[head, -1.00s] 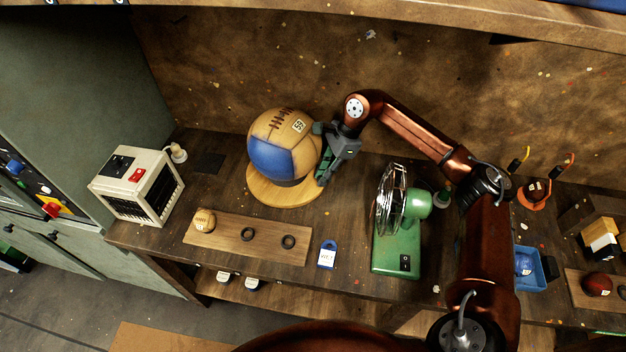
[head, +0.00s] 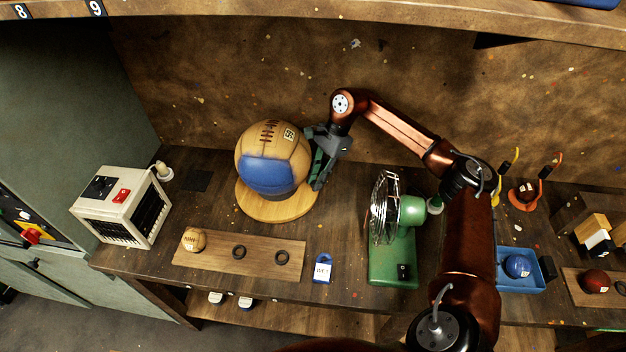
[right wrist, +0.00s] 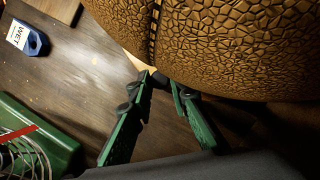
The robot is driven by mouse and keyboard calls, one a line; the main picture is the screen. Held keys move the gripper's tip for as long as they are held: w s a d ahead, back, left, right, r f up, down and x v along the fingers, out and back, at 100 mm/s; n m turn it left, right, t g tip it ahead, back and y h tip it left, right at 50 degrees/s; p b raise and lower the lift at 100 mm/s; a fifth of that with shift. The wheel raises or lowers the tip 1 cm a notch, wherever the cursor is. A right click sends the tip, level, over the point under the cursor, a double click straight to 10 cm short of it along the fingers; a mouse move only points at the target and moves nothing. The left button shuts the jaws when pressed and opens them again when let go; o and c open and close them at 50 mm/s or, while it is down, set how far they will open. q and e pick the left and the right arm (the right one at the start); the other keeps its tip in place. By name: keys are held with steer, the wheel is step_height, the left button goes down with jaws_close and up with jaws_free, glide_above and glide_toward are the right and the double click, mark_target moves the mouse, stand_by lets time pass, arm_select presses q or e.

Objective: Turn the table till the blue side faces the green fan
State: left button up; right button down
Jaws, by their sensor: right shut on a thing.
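A large tan and blue leather ball (head: 270,172) sits on a round light-wood table (head: 262,210) on the bench. Its blue side faces the front edge of the bench, not squarely the fan. The green fan (head: 408,212) stands to the right, its wire cage turned left toward the ball. My right gripper (head: 317,184) is at the right edge of the round table, close beside the ball. In the right wrist view its green fingers (right wrist: 160,82) are close together at the table's pale rim (right wrist: 141,66), under the ball's tan side; the exact contact is partly hidden. My left gripper is out of view.
A cream heater-like box (head: 122,205) stands at the left. A wooden strip (head: 215,255) with a small ball and two dark rings lies in front. A blue "WET" tag (head: 322,268) lies between strip and fan. A blue tray (head: 520,283) is at the right.

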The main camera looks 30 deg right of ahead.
steer(key=shift+d, duration=0.1)
steer(key=c, duration=1.8)
jaws_free()
steer(key=shift+c, duration=0.2)
